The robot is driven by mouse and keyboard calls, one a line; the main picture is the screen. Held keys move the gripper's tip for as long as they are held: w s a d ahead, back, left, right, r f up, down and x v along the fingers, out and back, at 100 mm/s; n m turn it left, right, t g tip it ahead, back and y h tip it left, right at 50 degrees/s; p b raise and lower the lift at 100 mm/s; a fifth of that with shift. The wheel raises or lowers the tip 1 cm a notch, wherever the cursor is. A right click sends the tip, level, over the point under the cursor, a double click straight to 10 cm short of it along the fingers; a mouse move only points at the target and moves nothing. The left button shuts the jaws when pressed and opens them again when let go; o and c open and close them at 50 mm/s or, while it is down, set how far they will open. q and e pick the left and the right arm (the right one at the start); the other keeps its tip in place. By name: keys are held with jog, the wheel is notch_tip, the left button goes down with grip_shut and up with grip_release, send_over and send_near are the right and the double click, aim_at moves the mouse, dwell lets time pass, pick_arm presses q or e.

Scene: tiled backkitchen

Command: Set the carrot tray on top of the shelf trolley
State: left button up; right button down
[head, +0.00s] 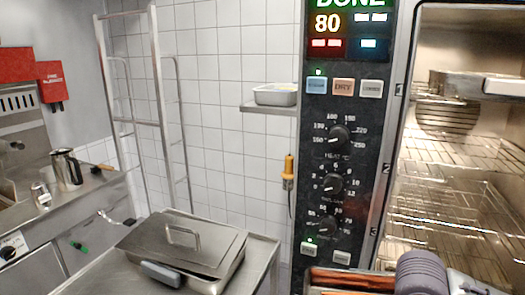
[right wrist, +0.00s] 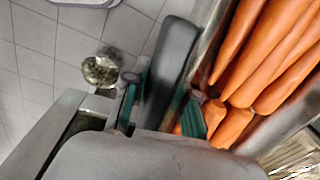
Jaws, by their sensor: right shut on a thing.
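The carrot tray (head: 350,281) is a metal tray at the bottom edge of the head view, only partly in frame. Its orange carrots (right wrist: 262,65) fill the right of the right wrist view. My right gripper (right wrist: 163,100) is shut on the tray at its dark handle (right wrist: 172,58), with green finger parts on either side. My right arm (head: 424,274) shows beside the tray in the head view. A steel trolley-like top (head: 262,262) stands at lower left, bearing a lidded steel pan (head: 184,245); whether it is the shelf trolley is unclear. My left gripper is out of view.
An open lit oven (head: 450,190) with wire racks and a tray (head: 462,86) inside is at right, beside its control panel (head: 335,150). A small wall shelf (head: 262,108) holds a metal container (head: 276,95). A tall tube frame (head: 158,90) and a counter with a jug (head: 67,169) are left.

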jog(key=n, duration=0.2)
jog(key=a+n, duration=0.1)
jog(key=n, duration=0.3)
jog(key=shift+s+a+n, duration=0.25)
jog(key=shift+s+n, duration=0.05)
jog(key=shift+s, duration=0.05)
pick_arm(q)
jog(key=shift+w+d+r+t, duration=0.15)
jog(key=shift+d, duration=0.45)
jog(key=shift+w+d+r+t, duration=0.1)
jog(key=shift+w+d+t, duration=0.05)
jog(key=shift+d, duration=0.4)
pick_arm(e)
jog(key=n, duration=0.4)
jog(key=s+a+n, duration=0.1)
jog(key=n, duration=0.4)
jog(key=s+a+n+y, duration=0.1)
jog(key=n, duration=0.3)
jog(key=shift+a+r+n+g, duration=0.1)
jog(key=shift+a+n+g, duration=0.1)
jog(key=shift+n+g, duration=0.1)
